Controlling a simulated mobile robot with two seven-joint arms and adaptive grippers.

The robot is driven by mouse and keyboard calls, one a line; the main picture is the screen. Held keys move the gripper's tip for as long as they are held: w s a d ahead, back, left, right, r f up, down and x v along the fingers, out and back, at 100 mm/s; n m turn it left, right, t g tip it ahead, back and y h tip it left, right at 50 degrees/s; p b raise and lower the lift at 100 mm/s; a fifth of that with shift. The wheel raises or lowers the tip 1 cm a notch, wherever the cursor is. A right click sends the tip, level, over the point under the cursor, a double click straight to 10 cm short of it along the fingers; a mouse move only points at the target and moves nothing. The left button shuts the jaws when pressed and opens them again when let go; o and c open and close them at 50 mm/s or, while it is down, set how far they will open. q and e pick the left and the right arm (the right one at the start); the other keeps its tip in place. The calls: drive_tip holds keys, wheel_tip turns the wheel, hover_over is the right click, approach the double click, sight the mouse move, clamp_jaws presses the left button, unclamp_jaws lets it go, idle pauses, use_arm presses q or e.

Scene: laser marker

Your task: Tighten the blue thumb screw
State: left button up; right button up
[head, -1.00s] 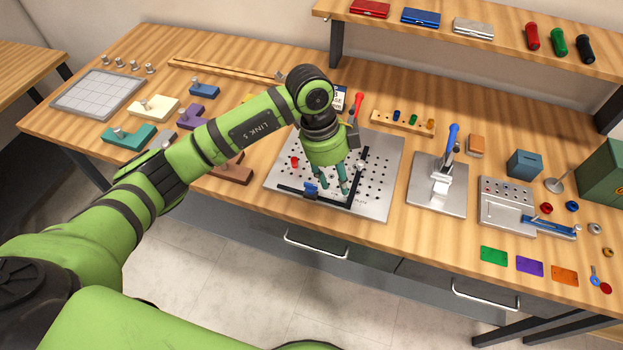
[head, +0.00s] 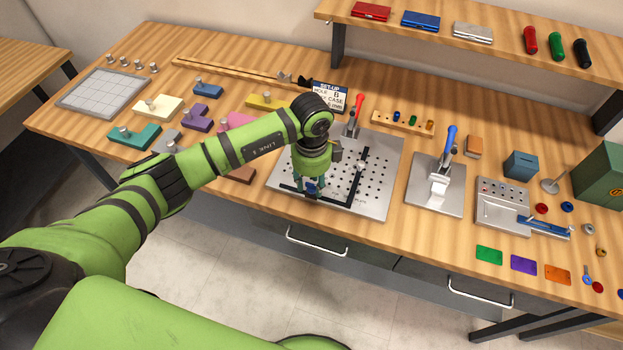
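The blue thumb screw (head: 312,188) is on the black bar (head: 329,201) along the front of the perforated metal plate (head: 376,188). My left gripper (head: 312,186) points down over it, with its teal fingers spread to either side of the blue part. The fingers look open, and I cannot make out contact with the screw. The gripper body and wrist hide the plate's left middle. My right gripper is not in view.
A red-handled clamp (head: 357,110) stands at the plate's back edge, close to my wrist. A second black bar (head: 358,171) runs across the plate. A blue-handled clamp (head: 446,160) stands to the right. A set-up card (head: 330,98) stands behind.

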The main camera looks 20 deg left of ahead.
use_arm(q)
clamp_jaws()
drive_tip(key=m+b, duration=0.2)
drive_tip(key=m, duration=0.1)
drive_tip(key=shift+w+f+b, duration=0.1)
drive_tip(key=shift+f+b, duration=0.05)
drive_tip(key=shift+b, duration=0.15)
drive_tip(key=m+b, duration=0.3)
drive_tip(key=m, duration=0.2)
drive_tip(key=shift+a+b, duration=0.1)
drive_tip(key=shift+b, duration=0.2)
drive_tip(key=m+b, duration=0.5)
drive_tip(key=m, duration=0.1)
drive_tip(key=m+b, duration=0.5)
drive_tip(key=b, duration=0.1)
drive_tip(key=shift+w+m, duration=0.2)
drive_tip(key=shift+m, duration=0.2)
drive_tip(key=shift+m+b, duration=1.8)
drive_tip(key=shift+m, duration=0.3)
drive_tip(key=shift+r, duration=0.2)
unclamp_jaws()
